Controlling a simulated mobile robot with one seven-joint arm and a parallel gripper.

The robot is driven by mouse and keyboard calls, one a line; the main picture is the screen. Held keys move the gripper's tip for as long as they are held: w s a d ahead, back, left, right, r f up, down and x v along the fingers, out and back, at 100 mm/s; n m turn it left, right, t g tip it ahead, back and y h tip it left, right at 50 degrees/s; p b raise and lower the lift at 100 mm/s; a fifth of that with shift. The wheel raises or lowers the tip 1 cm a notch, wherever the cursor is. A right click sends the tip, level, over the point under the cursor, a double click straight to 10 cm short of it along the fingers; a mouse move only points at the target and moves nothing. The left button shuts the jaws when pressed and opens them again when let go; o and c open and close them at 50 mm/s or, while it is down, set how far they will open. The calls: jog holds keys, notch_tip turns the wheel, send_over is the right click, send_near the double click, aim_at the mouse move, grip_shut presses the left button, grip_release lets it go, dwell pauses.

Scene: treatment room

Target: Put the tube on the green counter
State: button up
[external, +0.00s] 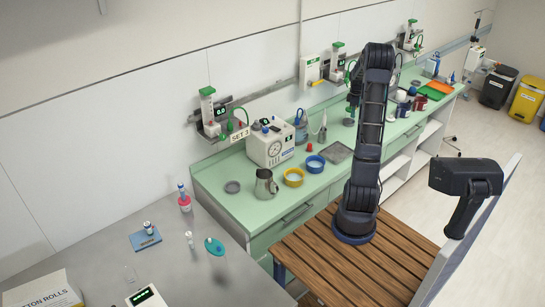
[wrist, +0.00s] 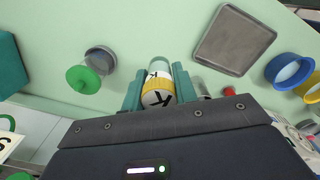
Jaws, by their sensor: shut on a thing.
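In the wrist view, my gripper (wrist: 158,84) is shut on a tube (wrist: 157,90), with one teal finger on each side. The tube is white and clear with a yellow band and a black letter K. The tube is over the light green counter (wrist: 150,28); I cannot tell whether it touches the surface. In the external view, the green counter (external: 237,204) runs along the wall, and my gripper (external: 352,100) is above its back part, partly hidden by my arm. The tube cannot be made out there.
A grey square tray (external: 337,152), a blue bowl (external: 315,164), a yellow bowl (external: 293,177) and a metal jug (external: 265,187) stand on the counter. In the wrist view, a green round thing (wrist: 82,79) and a grey cup (wrist: 101,60) are at left. Bare counter lies between cup and tray.

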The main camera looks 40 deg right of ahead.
aim_at(349, 138)
notch_tip(349, 138, down, 14)
jog(key=shift+f, duration=0.25)
dwell(0.3)
jog(key=shift+f, duration=0.15)
jog(key=o, duration=1)
jog(key=shift+c, duration=0.2)
